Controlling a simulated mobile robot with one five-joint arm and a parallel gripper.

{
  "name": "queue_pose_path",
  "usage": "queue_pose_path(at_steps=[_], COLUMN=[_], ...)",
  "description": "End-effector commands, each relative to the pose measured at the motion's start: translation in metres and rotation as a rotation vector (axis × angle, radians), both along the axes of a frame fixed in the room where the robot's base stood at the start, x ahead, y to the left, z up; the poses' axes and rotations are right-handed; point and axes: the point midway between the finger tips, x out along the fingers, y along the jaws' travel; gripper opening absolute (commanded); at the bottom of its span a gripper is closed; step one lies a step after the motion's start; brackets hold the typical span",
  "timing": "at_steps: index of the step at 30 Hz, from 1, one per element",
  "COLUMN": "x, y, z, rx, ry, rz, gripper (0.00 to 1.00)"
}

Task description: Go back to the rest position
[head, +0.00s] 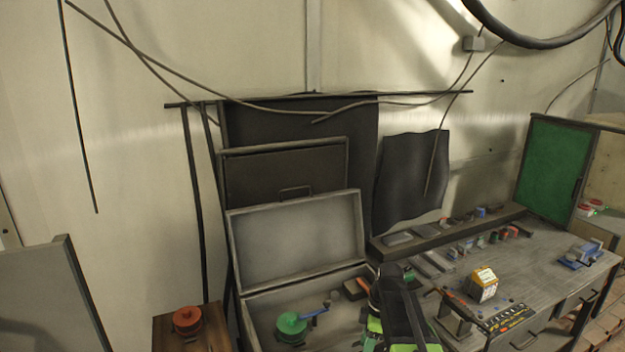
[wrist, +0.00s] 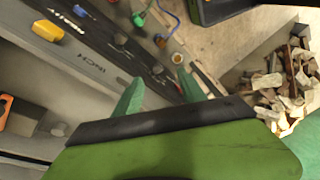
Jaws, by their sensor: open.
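My gripper (wrist: 160,92) is open, with its two green fingers apart and nothing between them in the wrist view. In the head view my black and green arm rises at the bottom centre, in front of the workbench (head: 545,270) and beside the open grey case (head: 297,240). The fingertips cannot be made out clearly in the head view.
The case holds a green reel (head: 291,327). A red reel (head: 187,319) sits on a stand at left. A yellow and white box (head: 483,284) and a blue vise (head: 581,255) stand on the bench. The wrist view shows a scrap pile (wrist: 268,92) at right.

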Motion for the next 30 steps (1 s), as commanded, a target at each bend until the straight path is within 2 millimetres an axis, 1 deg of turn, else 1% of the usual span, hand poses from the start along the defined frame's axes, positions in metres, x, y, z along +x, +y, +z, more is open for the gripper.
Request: queue_pose_path(at_steps=[1,2,3,5,6,9,12,13,15,18,30], x=[-0.029,-0.040,-0.054,-0.072,-0.082,-0.094,-0.090,-0.089,-0.087,-0.087,-0.087], y=[0.005,0.006,0.006,0.001,-0.003,-0.014,-0.019,-0.019,-0.019,-0.017,-0.017], z=[-0.024,-0.029,-0.034,-0.037,-0.035,-0.032,-0.032,-0.032,-0.032,-0.033,-0.033], rx=[-0.040,-0.067,-0.102,-0.150,-0.176,-0.217,-0.231,-0.231,-0.228,-0.228,-0.227], ry=[0.013,0.020,0.028,0.035,0.037,0.038,0.042,0.044,0.052,0.057,0.059], rz=[-0.114,-0.205,-0.336,-0.546,-0.689,-1.009,-1.237,-1.286,-1.363,-1.405,-1.404], gripper=[0.48,0.48,0.48,0.48,0.48,0.48,0.48,0.48,0.48,0.48,0.48])
